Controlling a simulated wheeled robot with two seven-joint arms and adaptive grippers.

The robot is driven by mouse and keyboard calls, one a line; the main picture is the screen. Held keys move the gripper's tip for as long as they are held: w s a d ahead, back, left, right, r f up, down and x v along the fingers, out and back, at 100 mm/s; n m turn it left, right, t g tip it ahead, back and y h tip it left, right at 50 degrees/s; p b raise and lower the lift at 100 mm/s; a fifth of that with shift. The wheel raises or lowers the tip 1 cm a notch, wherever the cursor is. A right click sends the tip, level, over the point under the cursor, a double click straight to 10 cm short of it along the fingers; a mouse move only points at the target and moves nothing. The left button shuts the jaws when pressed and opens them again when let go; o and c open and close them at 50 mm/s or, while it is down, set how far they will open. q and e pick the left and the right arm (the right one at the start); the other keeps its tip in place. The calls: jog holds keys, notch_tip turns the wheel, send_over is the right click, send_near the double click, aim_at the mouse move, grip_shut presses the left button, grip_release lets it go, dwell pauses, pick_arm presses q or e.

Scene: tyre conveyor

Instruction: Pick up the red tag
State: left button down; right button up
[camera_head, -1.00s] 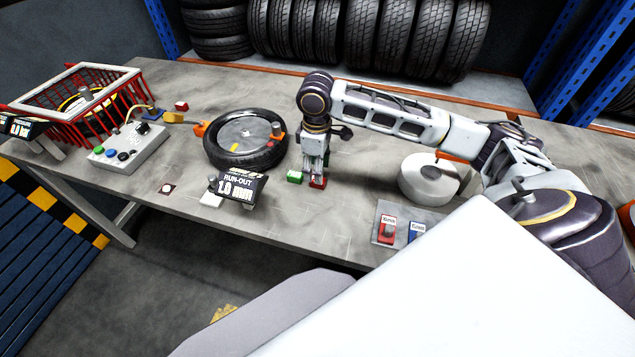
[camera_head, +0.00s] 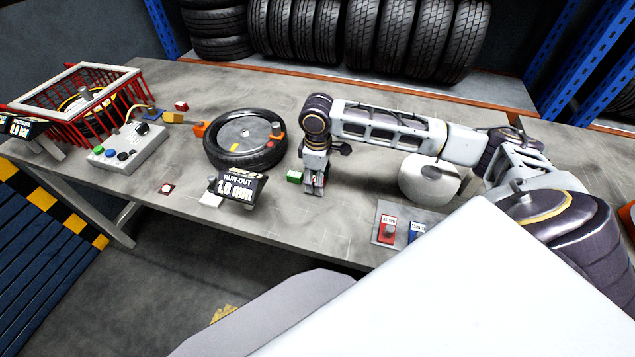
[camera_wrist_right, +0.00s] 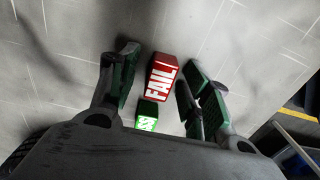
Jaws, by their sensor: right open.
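The red tag (camera_wrist_right: 163,78) with white "FAIL" lettering lies on the grey workbench (camera_head: 270,222). In the right wrist view it sits between the open fingers of my right gripper (camera_wrist_right: 160,62), with gaps visible on both sides. In the head view my right gripper (camera_head: 314,186) points down at the tag's place and hides most or all of it. A green tag (camera_head: 294,177) lies just left of the gripper. It also shows in the right wrist view (camera_wrist_right: 147,115), close to the red tag and nearer the wrist. My left gripper is not in view.
A tyre (camera_head: 212,158) and a run-out display (camera_head: 240,188) stand to the left. A white roll (camera_head: 428,180) stands under my right forearm. Red and blue switches (camera_head: 387,229) sit on a plate near the front edge. The bench in front of the gripper is clear.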

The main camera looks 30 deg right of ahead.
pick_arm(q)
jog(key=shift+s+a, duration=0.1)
pick_arm(e)
jog(key=shift+c, duration=0.5)
jog(key=c, duration=0.8)
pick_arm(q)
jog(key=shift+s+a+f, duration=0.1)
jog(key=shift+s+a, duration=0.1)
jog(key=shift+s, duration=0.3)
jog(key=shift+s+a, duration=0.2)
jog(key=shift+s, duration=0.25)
pick_arm(e)
jog(key=shift+c, duration=0.2)
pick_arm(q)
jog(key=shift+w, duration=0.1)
pick_arm(e)
jog(key=shift+r, duration=0.6)
notch_tip(320, 180, up, 3)
jog(key=shift+r, duration=0.15)
notch_tip(320, 180, up, 4)
jog(key=shift+r+p, duration=0.25)
jog(key=shift+p, duration=0.05)
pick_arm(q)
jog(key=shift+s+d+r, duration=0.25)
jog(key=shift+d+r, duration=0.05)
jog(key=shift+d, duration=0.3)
pick_arm(e)
jog(key=shift+r, duration=0.55)
